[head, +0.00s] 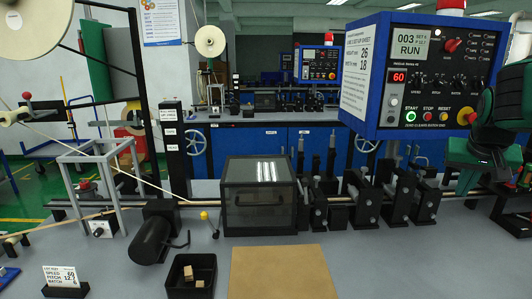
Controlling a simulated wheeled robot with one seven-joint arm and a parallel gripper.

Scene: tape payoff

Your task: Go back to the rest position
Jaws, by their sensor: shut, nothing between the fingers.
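Part of my arm (508,98), dark green and black, shows at the right edge, in front of the right end of the machine line. The frame cuts it off there. I cannot make out the fingers of my gripper in this view. The machine line has a closed dark box with a clear lid (258,196) at its middle and several black roller stands (364,198) to its right. A blue control panel (420,75) above reads RUN, with a red 60 display and a lit green START button.
A tan mat (282,272) lies at the front of the grey bench. Beside it a black bin (190,278) holds small tan blocks. A black motor (152,240), a yellow-knobbed lever (205,217) and a label card (62,277) stand to the left. A large cream reel (30,28) hangs upper left.

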